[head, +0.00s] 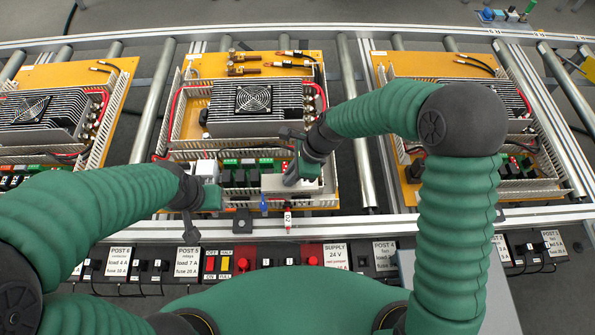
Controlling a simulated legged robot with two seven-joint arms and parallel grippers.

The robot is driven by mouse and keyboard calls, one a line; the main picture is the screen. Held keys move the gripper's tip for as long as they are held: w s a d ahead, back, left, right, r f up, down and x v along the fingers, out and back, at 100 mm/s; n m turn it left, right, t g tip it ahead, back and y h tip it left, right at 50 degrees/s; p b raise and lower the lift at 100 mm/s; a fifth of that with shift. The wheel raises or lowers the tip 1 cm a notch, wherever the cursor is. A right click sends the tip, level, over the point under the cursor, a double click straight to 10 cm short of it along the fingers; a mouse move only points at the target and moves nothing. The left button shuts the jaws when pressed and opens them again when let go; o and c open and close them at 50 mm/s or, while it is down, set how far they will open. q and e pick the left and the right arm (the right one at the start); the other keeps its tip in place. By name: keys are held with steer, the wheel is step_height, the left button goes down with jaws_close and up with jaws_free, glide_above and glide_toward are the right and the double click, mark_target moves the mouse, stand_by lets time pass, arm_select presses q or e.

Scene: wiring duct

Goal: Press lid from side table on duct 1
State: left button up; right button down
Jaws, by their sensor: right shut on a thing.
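My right gripper (292,172) reaches down over the front part of the middle board and is shut on a light grey strip (308,186), which looks like the lid. The gripper hides part of the strip, and I cannot tell whether it touches the duct below. White slotted ducts (180,115) frame the middle board; no label shows which is duct 1. My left gripper (190,222) is at the front left corner of the middle board, pointing down; its fingers are too small to read.
The middle orange board (205,62) carries a finned unit with a fan (253,98). Similar boards stand left (115,75) and right (400,62) on the roller conveyor (150,100). Labelled posts, switches and red buttons (243,264) line the front. A grey surface (495,290) lies at lower right.

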mark_target(301, 185)
step_height(301, 185, down, 2)
steer(key=shift+d+f+b, duration=0.1)
steer(key=shift+f+b, duration=0.05)
steer(key=shift+b, duration=0.4)
steer(key=d+f, duration=0.1)
steer(key=d+f+b, duration=0.1)
steer(key=d, duration=0.1)
steer(key=shift+d+f, duration=0.25)
steer(key=shift+f, duration=0.15)
steer(key=shift+d+f+b, duration=0.15)
steer(key=shift+f+b, duration=0.1)
steer(key=shift+b, duration=0.15)
steer(key=shift+a+f, duration=0.1)
steer(key=shift+a, duration=0.45)
steer(key=shift+s+d, duration=0.1)
steer(key=shift+d, duration=0.4)
steer(key=shift+a, duration=0.75)
steer(key=shift+d+p, duration=0.3)
steer(key=shift+d, duration=0.15)
steer(key=shift+p, duration=0.3)
steer(key=shift+a, duration=0.55)
steer(key=shift+d+p, duration=0.3)
steer(key=shift+d, duration=0.05)
arm_select(q)
steer(key=shift+d+f, duration=0.6)
steer(key=shift+d, duration=0.3)
